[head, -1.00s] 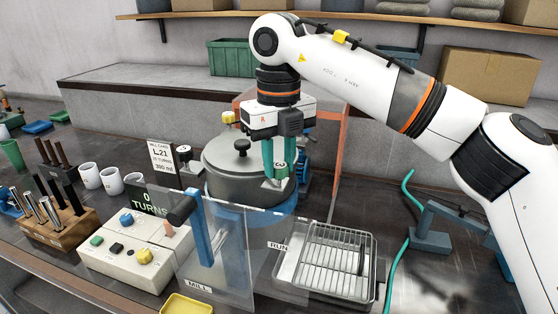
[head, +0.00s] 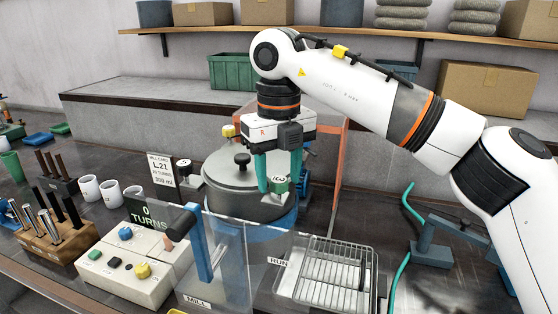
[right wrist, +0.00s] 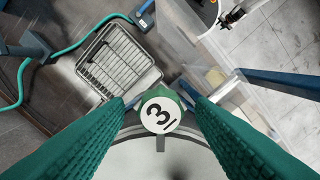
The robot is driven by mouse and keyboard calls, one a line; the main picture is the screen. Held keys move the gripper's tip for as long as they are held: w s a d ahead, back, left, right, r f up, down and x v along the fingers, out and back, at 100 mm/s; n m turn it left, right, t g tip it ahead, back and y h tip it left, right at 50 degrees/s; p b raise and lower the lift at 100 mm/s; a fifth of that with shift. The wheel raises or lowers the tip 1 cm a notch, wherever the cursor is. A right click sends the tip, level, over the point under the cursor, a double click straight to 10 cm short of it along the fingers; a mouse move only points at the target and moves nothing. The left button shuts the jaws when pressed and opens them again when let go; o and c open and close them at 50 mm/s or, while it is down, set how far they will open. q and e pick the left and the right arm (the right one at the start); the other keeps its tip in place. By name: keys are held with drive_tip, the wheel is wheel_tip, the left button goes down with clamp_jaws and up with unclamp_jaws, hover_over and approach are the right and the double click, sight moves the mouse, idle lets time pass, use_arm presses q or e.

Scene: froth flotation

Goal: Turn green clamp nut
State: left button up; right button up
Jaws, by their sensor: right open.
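The green clamp nut (head: 279,186) has a white top marked 3 and sits at the right front rim of the grey mill lid (head: 225,182). In the right wrist view the nut (right wrist: 160,113) shows from above between my fingertips. My right gripper (head: 279,175) points down over it and is open, with one green finger on each side. In the right wrist view the right gripper (right wrist: 156,97) shows a gap between fingers and nut, though contact lower down is hard to judge. My left gripper is not in view.
A black knob (head: 242,160) stands on the lid, with a yellow nut (head: 228,131) behind it. A clear guard (head: 225,270) with a blue post (head: 197,242) stands in front. A wire rack tray (head: 330,275) is at right. A counter (head: 150,212) reads 0 turns.

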sight(279, 179)
wheel_tip(279, 179, up, 12)
drive_tip(key=shift+p, duration=0.35)
